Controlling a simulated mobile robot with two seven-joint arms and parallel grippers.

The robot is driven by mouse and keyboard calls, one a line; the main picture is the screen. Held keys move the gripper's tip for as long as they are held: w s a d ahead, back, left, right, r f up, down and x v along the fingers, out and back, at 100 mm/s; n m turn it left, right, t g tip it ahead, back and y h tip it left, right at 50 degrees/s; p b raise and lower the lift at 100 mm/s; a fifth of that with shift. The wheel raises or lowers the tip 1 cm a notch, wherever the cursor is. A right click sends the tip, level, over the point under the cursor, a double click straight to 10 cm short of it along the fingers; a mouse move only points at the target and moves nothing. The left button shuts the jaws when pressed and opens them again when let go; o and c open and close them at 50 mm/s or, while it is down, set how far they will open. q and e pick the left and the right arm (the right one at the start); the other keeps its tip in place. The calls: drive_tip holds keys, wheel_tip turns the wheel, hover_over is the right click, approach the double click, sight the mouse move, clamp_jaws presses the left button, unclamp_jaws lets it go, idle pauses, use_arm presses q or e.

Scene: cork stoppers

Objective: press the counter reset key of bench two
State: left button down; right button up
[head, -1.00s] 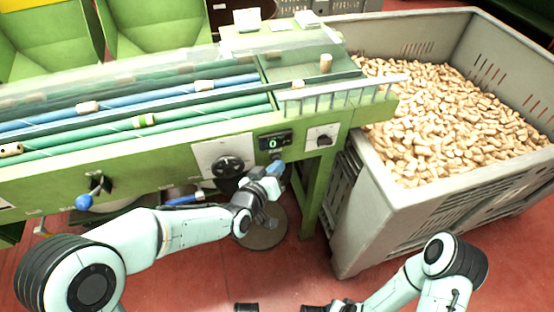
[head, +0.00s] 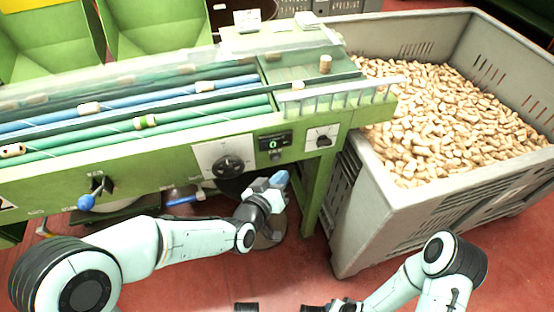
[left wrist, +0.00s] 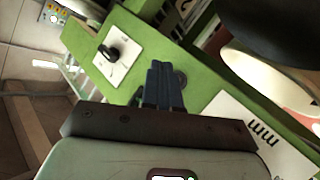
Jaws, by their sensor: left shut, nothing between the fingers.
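The counter (head: 273,143) is a dark panel with a green digit that reads 0, on the front of the green bench (head: 130,170). A small dark key (head: 276,156) shows just below it. My left gripper (head: 279,179) is shut and empty, with pale blue fingertips a little below the key and apart from it in the head view. In the left wrist view the shut fingers (left wrist: 163,72) point at the green panel, beside a dark round part (left wrist: 180,78) that they partly hide. My right gripper (head: 335,306) is cut off at the bottom edge, its jaws unclear.
A round dial (head: 229,166) is left of the counter, and a switch on a pale plate (head: 322,139) is right of it. A blue-knobbed lever (head: 88,201) sticks out farther left. A large grey crate (head: 362,205) full of corks stands at right.

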use_arm(q)
drive_tip(key=shift+s+d, duration=0.25)
drive_tip(key=shift+s, duration=0.6)
drive_tip(key=shift+s+d, duration=0.25)
drive_tip(key=shift+s, duration=0.55)
use_arm(e)
drive_tip(key=shift+r, duration=0.35)
